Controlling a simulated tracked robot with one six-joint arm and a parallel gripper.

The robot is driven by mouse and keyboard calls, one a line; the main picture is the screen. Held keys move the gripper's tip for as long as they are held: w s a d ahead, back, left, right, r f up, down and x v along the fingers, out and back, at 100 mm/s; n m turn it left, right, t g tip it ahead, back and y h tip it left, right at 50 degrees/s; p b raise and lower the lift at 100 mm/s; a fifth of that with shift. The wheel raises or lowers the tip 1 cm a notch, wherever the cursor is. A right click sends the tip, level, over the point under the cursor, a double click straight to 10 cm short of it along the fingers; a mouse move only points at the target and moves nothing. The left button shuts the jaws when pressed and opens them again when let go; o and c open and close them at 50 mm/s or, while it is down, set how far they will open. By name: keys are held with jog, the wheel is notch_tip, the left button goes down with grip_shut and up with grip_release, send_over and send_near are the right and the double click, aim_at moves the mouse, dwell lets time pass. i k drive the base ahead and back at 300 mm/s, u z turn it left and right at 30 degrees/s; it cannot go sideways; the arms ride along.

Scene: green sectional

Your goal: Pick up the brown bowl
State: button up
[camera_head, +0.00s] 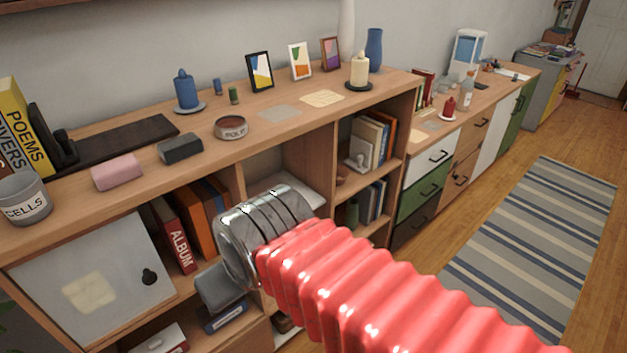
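A low round brown bowl (231,127) with lettering on its side stands on the top of the long wooden shelf unit, near the front edge. A small brownish round thing (341,179) also shows inside the right-hand shelf compartment; it is too small to tell what it is. My arm reaches in from the lower right, in front of the shelf unit. Part of my gripper (221,288) shows as a grey piece below the metal wrist, lower than the bowl and apart from it. Its fingertips cannot be made out, nor whether they are open.
The shelf top (282,132) also holds a dark box (180,149), a pink block (117,172), a blue candle (186,90), a cream candle (359,70) and picture frames. Books fill the shelves below. A striped rug (540,250) lies on the floor at right.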

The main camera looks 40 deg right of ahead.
aim_at(342, 174)
jog(key=u, duration=1.75)
jog(key=k, duration=0.95)
jog(key=z, duration=1.8)
